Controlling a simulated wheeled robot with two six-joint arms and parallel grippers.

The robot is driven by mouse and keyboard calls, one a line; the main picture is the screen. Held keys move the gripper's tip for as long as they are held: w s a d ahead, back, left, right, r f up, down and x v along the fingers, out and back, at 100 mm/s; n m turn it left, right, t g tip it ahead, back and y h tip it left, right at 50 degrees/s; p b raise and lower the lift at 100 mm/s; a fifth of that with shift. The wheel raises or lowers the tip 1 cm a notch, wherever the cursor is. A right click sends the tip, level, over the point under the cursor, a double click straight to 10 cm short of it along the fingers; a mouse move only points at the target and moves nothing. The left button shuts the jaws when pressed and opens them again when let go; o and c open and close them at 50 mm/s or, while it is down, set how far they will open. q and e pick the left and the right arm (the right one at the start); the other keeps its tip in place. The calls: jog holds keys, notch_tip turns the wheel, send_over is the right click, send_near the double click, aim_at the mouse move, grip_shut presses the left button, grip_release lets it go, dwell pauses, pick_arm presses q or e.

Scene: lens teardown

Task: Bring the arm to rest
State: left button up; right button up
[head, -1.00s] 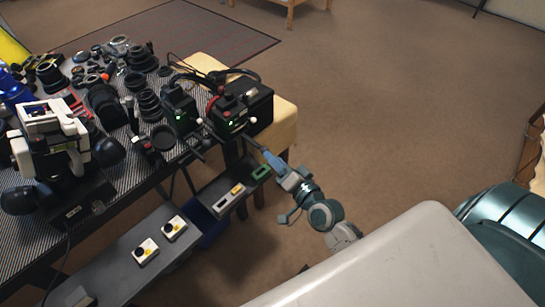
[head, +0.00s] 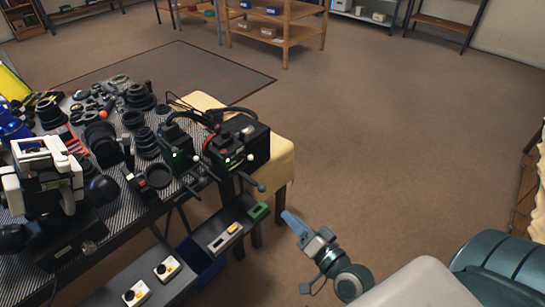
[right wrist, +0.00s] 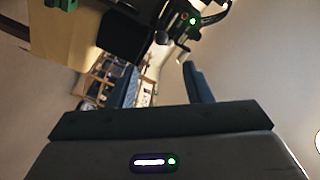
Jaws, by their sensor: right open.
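My right gripper (head: 292,222) shows in the head view, reaching up and left from the lower right, with blue fingers. It is open and nothing shows between its fingers. It hangs over the brown floor, to the right of the table end and apart from the table. In the right wrist view one blue finger (right wrist: 197,82) stands up beyond the dark gripper body (right wrist: 160,145). My left gripper is not in view.
The patterned table (head: 95,255) holds lens parts, a white and black device (head: 45,175) and a black box with a green light (head: 238,145). A lower shelf (head: 215,235) holds small boxes. Open floor (head: 400,130) lies right.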

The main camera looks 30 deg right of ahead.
jog(key=shift+f, duration=0.1)
jog(key=s+d+f+n+g+h+p, duration=0.1)
jog(key=s+d+f+n+g+p, duration=0.2)
jog(key=f, duration=1.1)
jog(key=s+f+n+g+h+p, duration=0.15)
jog(key=f+g, duration=0.35)
jog(key=f, duration=0.9)
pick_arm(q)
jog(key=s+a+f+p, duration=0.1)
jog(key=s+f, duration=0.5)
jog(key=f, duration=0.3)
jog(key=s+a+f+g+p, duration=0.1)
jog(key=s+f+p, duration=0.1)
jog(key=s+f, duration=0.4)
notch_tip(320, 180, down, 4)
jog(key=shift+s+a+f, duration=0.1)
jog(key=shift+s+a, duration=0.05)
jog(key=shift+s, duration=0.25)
pick_arm(e)
jog(key=s+d+f+n+g+h, duration=0.1)
jog(key=s+f+n+g, duration=0.4)
jog(key=s+f, duration=1.2)
jog(key=s+g, duration=0.3)
jog(key=s, duration=0.1)
jog(key=shift+d+f, duration=0.15)
jog(key=shift+d, duration=0.25)
jog(key=shift+s, duration=0.15)
jog(key=shift+c, duration=0.5)
